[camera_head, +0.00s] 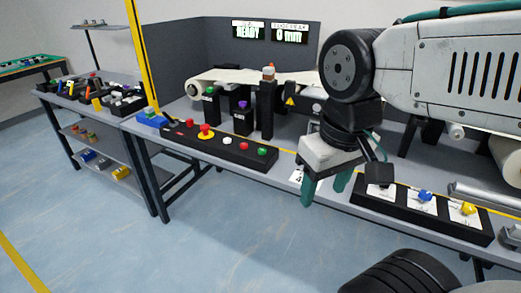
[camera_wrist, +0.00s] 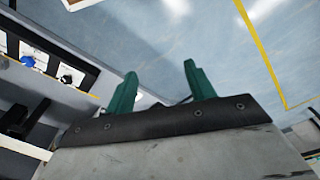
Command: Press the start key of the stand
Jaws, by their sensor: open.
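The stand's black control box (camera_head: 215,146) lies along the front edge of the grey bench in the head view. It carries a red mushroom button on a yellow base (camera_head: 205,132), a white button (camera_head: 227,141), a red button (camera_head: 244,146) and a green button (camera_head: 262,152) at its right end. No lettering by the buttons is readable. My gripper (camera_head: 323,197) hangs to the right of the green button, apart from it, at the bench's front edge. Its teal fingers are spread and empty. They also show apart in the wrist view (camera_wrist: 160,69), over the floor; the control box is not visible there.
Behind the box stand black posts with a green top (camera_head: 210,91) and a purple top (camera_head: 243,104), and a white conveyor (camera_head: 228,75). A black tray with white cards (camera_head: 380,193) lies right of my gripper. Floor in front is clear.

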